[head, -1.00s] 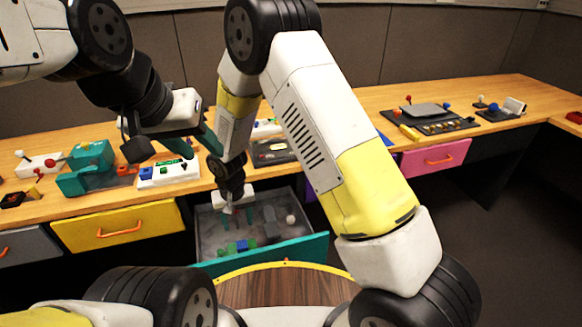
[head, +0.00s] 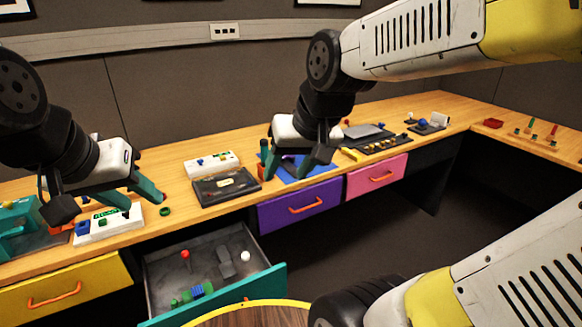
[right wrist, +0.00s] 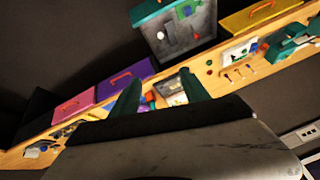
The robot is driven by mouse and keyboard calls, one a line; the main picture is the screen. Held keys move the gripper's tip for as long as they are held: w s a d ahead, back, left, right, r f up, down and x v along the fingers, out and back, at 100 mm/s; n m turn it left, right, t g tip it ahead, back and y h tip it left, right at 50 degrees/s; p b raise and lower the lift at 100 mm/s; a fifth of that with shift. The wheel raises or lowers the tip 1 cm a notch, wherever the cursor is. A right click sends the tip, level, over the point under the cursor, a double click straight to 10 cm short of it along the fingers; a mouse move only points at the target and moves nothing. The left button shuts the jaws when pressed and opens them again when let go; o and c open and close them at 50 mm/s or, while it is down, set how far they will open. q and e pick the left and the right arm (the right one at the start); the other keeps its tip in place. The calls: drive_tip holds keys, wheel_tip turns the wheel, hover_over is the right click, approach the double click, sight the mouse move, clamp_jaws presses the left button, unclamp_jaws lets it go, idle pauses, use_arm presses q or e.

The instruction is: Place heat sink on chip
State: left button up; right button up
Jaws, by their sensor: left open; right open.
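I cannot tell for sure which piece is the heat sink or the chip. The open teal drawer (head: 272,284) holds a grey block (head: 226,262), a green and blue piece (head: 193,294), a red-topped piece (head: 185,259) and a white ball (head: 245,256). A white panel (head: 108,229) with green and blue parts sits on the counter at left. My left gripper (head: 105,200) is open and empty over that panel. My right gripper (head: 292,166) is open above a blue mat (head: 292,177), away from the drawer. Its spread fingers show in the right wrist view (right wrist: 162,93), with small coloured parts beyond.
A dark tray (head: 227,187) and a white switch panel (head: 212,163) lie between the grippers. A green ring (head: 165,211) lies by the left gripper. Purple (head: 300,206), pink (head: 377,177) and yellow (head: 66,286) drawers are closed.

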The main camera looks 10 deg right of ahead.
drive_tip(key=shift+t, duration=0.4)
drive_tip(key=s, duration=0.1)
drive_tip(key=s+d+r, duration=0.1)
drive_tip(key=s, duration=0.1)
drive_tip(key=s+d, duration=0.1)
drive_tip(key=shift+s+r, duration=0.2)
drive_tip(key=shift+s, duration=0.1)
idle(0.6)
